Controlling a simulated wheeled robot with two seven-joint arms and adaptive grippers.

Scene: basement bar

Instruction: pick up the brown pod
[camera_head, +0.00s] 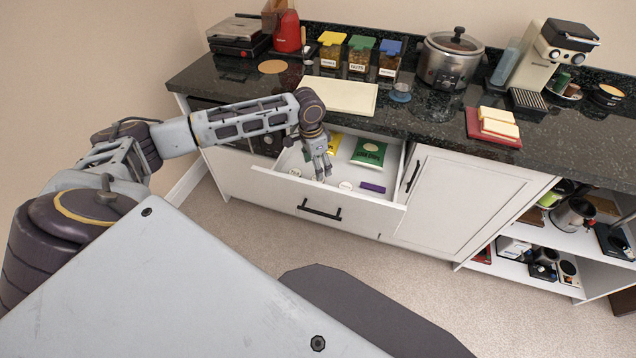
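My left gripper (323,172) points down into the open white drawer (300,198) below the counter. Its fingertips are small here, and I cannot tell whether they are apart or closed. Small round pale-topped items lie in the drawer, one (295,172) left of the gripper and one (345,185) to its right. They may be pods, but a brown colour is not clear on them. The gripper may hide part of the drawer's contents. My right gripper is out of view.
The drawer also holds a green packet (369,153), a yellow packet (334,143) and a purple box (372,187). The dark counter above bears a cutting board (340,95), jars, a slow cooker (449,60) and a coffee machine (550,57). Open shelves stand at the right.

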